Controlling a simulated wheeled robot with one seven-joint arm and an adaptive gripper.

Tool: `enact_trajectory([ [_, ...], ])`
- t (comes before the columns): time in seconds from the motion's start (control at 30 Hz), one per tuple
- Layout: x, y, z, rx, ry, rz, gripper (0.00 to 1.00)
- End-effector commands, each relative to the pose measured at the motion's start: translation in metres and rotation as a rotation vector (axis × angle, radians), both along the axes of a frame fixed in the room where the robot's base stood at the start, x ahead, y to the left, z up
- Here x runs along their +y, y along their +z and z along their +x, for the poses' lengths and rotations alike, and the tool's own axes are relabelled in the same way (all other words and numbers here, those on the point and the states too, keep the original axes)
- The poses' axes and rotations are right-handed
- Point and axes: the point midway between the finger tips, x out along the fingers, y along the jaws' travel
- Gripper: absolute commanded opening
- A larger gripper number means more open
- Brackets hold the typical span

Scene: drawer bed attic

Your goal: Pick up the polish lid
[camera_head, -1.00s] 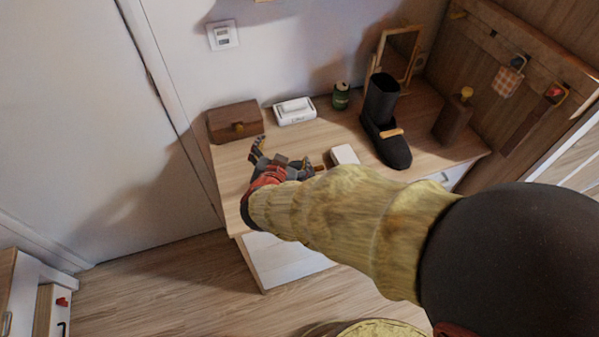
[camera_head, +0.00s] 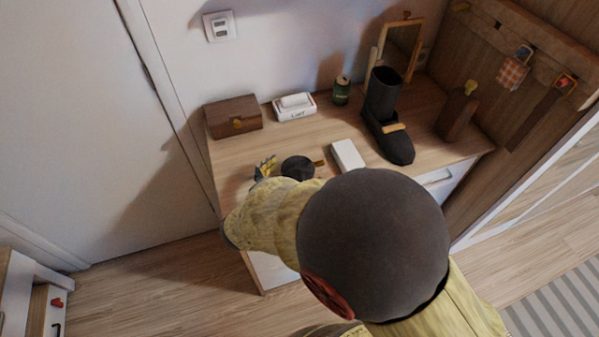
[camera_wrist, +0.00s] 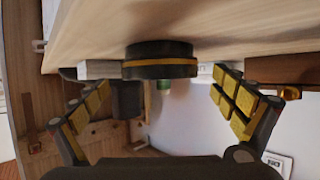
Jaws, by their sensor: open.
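A round black polish tin (camera_wrist: 160,50) with a gold band stands on the desk, centred ahead of my gripper (camera_wrist: 163,87) in the upside-down wrist view. The polish lid (camera_wrist: 160,72) appears to be the black part on the far side of the band from the desk, seated on the tin. In the head view the lid (camera_head: 298,168) shows as a dark disc. My fingers are spread wide to either side of it, with nothing between the pads. In the head view my arm hides most of the gripper; yellow finger pads (camera_head: 265,168) show left of the disc.
A white box (camera_head: 347,155) lies right of the tin. Behind are a brown chest (camera_head: 233,117), a white dispenser-like box (camera_head: 294,108), a green can (camera_head: 341,90) and a black boot (camera_head: 383,97). Bare desk (camera_head: 232,158) shows left of the tin.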

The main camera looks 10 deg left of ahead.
Motion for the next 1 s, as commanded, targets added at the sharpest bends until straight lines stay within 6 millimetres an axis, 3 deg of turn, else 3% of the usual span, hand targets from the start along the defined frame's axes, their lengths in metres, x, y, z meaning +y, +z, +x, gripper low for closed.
enact_trajectory([
  [0.37,-0.0021,-0.0028,0.0093,-0.001,0.001,0.000,0.96],
  [1.0,-0.0022,-0.0029,0.0091,0.000,0.001,0.000,0.60],
])
